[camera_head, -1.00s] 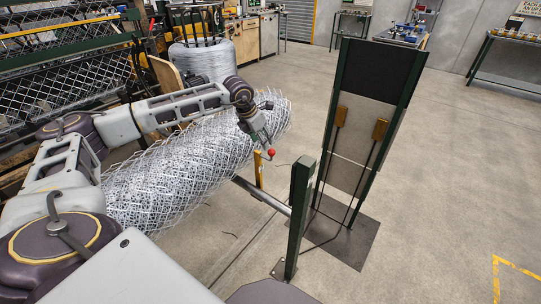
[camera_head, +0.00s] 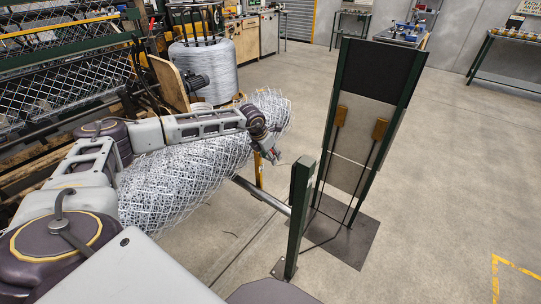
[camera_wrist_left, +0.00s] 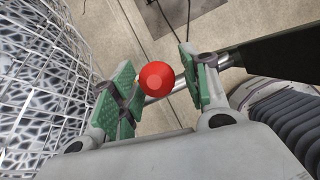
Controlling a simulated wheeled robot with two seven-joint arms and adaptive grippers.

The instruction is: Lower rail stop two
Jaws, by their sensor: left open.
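A red ball knob (camera_wrist_left: 157,77) shows in the left wrist view between the green-padded fingers of my left gripper (camera_wrist_left: 157,60). The fingers are open, with the knob between them; contact is hard to judge. In the head view my left gripper (camera_head: 271,155) is beside the right end of the mesh roll, and the knob is hidden there. A yellow upright (camera_head: 259,175) stands just below the gripper, by a steel rail (camera_head: 262,194). What the knob is fixed to is hidden. My right gripper is not in view.
The chain-link roll (camera_head: 180,180) lies under my left arm. A dark green post (camera_head: 299,215) stands at the rail's near end, and a tall panel (camera_head: 361,125) with two yellow boxes stands behind it. The floor to the right is clear.

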